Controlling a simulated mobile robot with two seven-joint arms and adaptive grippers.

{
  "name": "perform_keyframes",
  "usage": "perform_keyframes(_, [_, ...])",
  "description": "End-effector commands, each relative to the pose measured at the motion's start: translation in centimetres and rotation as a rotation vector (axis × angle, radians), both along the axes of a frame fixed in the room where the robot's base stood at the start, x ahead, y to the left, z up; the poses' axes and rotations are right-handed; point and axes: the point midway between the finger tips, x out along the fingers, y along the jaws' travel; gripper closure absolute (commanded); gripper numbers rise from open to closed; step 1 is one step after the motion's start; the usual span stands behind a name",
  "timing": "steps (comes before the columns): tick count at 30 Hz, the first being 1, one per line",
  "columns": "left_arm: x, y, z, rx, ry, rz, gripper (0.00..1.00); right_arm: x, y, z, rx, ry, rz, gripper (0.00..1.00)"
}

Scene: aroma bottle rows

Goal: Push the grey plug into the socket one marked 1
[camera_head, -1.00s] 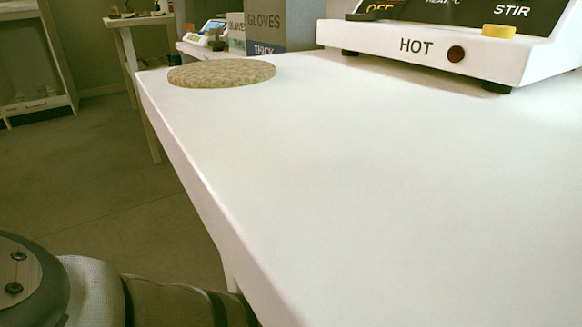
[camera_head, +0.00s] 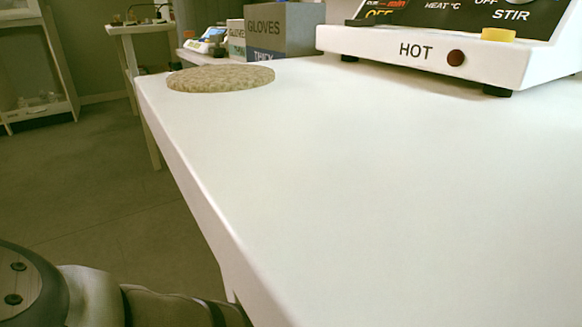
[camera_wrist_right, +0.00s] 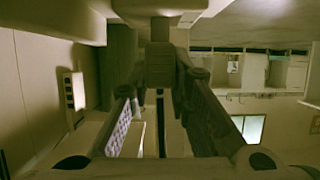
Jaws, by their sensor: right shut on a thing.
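In the right wrist view my right gripper (camera_wrist_right: 160,78) is shut on a dull grey block that looks like the grey plug (camera_wrist_right: 159,60), held between the fingertips. A thin dark line, possibly its cord, runs down between the fingers. A pale upright strip with dark marks (camera_wrist_right: 75,92) stands at the left of that view, apart from the gripper. It may be a socket strip, but no number can be read. No socket marked 1 can be made out. My left gripper is not in view.
In the head view a white table (camera_head: 330,170) is mostly bare. A round speckled mat (camera_head: 220,78) lies at its far left corner. A hot plate (camera_head: 420,50) stands at the back right. Glove boxes (camera_head: 283,30) are behind. Shelving (camera_wrist_right: 255,72) shows at right in the wrist view.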

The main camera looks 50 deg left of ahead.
Motion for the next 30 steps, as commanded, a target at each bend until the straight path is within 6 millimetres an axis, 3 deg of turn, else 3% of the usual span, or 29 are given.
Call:
perform_keyframes(16, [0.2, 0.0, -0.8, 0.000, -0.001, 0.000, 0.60, 0.0, 0.0, -1.4, 0.000, 0.001, 0.001, 1.00])
perform_keyframes(17, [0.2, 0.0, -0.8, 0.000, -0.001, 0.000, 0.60, 0.0, 0.0, -1.4, 0.000, 0.000, 0.001, 0.80])
perform_keyframes(20, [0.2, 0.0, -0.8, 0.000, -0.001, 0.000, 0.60, 0.0, 0.0, -1.4, 0.000, 0.000, 0.001, 0.59])
perform_keyframes(30, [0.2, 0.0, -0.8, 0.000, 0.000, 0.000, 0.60, 0.0, 0.0, -1.4, 0.000, 0.000, 0.001, 0.59])
